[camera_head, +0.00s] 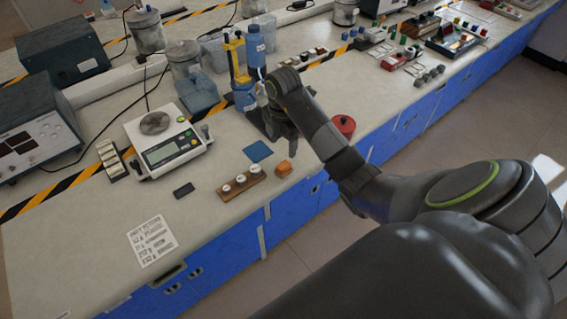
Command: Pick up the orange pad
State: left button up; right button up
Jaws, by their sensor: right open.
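The orange pad (284,168) is a small, rounded orange block lying on the bench top near its front edge. It is just right of a wooden strip with white-topped pieces. My right gripper (262,121) is behind the pad, farther back on the bench and a little to the left of it. It is open, and the pad lies apart from it. Its dark fingers are hard to make out against the dark things around them. My left gripper is out of view.
A blue square pad (258,151) lies close behind the orange one. The wooden strip (241,184) is to its left. A blue bottle (255,47) stands behind my gripper. A red round container (344,125) is right of my forearm. A scale (166,146) stands left.

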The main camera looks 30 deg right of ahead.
aim_at(283, 165)
notch_tip(283, 165, down, 5)
jog(key=b, duration=0.4)
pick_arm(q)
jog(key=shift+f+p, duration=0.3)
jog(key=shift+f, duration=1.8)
pick_arm(e)
jog(key=shift+s+f, duration=0.15)
jog(key=shift+f, duration=1.05)
jog(key=shift+s+f, duration=0.1)
jog(key=shift+f, duration=1.1)
jog(key=c, duration=1.1)
jog(key=shift+o, duration=0.2)
